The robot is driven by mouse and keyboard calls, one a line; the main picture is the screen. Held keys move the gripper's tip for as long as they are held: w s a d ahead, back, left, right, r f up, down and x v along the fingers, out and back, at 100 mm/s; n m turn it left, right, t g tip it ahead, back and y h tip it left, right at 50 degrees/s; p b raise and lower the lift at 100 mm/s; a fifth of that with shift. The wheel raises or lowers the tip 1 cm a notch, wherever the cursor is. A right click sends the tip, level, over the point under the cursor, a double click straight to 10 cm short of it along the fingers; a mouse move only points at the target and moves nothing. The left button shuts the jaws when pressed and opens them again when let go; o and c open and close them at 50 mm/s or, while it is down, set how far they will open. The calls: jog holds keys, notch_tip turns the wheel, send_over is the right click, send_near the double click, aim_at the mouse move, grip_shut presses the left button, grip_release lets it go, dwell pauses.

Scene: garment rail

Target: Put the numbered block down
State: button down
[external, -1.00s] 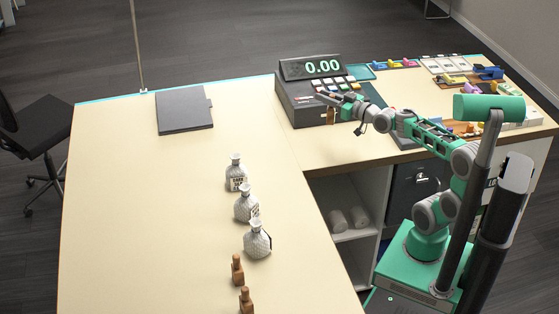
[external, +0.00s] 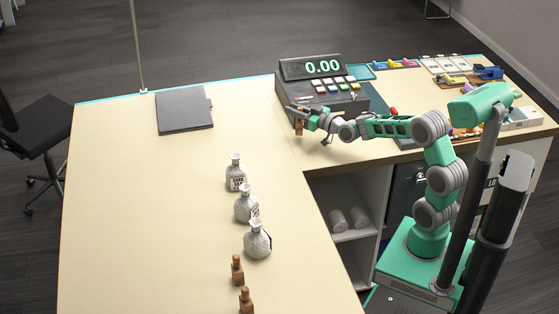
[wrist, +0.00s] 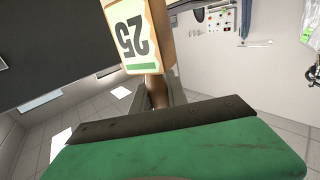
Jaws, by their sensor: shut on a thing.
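The numbered block (wrist: 138,36) fills the upper middle of the wrist view. In the external view the block (external: 299,128) is a small brown shape hanging below my gripper (external: 297,112), in front of the cash register's left corner. My gripper is shut on the block's narrow neck. I cannot tell whether the block's bottom touches the counter.
The cash register (external: 312,98), reading 0.00, stands just behind my gripper. Several white bottles (external: 246,204) and two brown wooden pieces (external: 237,270) stand in a row on the left counter (external: 130,220). A dark grey folder (external: 184,110) lies at the back. The counter between is clear.

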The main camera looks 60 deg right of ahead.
notch_tip(320, 180, down, 4)
jog(key=shift+w+r, duration=0.15)
jog(key=shift+r, duration=0.1)
jog(key=shift+f+b, duration=0.25)
jog(key=shift+b, duration=0.2)
jog(key=shift+f, duration=0.2)
